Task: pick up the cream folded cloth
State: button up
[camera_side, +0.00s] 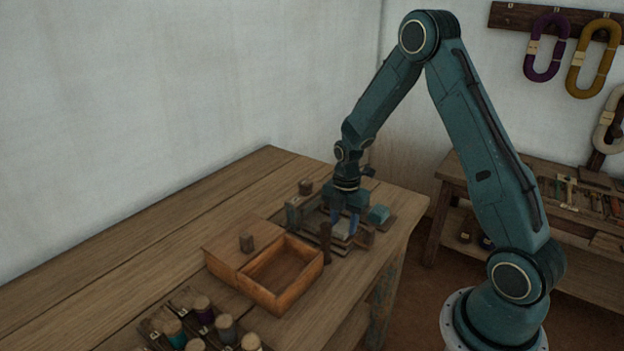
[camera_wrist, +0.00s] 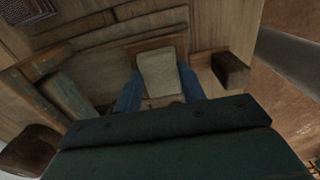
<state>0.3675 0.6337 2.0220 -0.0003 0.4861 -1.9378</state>
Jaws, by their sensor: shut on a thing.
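The cream folded cloth (camera_wrist: 159,73) lies flat between the two blue fingers of my gripper (camera_wrist: 161,92) in the wrist view. In the side view it is a small pale patch (camera_side: 343,227) low between the fingers of my gripper (camera_side: 345,224). My gripper points down and is shut on the cloth. A wooden frame or tray (camera_wrist: 172,42) shows around the cloth's far edge. Whether the cloth touches what is beneath it, I cannot tell.
An open wooden box (camera_side: 313,268) stands left of my gripper on the table (camera_side: 140,262). A dark upright post (camera_side: 326,243) is close by. A teal block (camera_side: 379,213) lies just right of my gripper. Several spools (camera_side: 202,306) stand at the front.

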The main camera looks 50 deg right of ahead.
aim_at(344, 225)
notch_tip(344, 225, up, 20)
dwell(0.7)
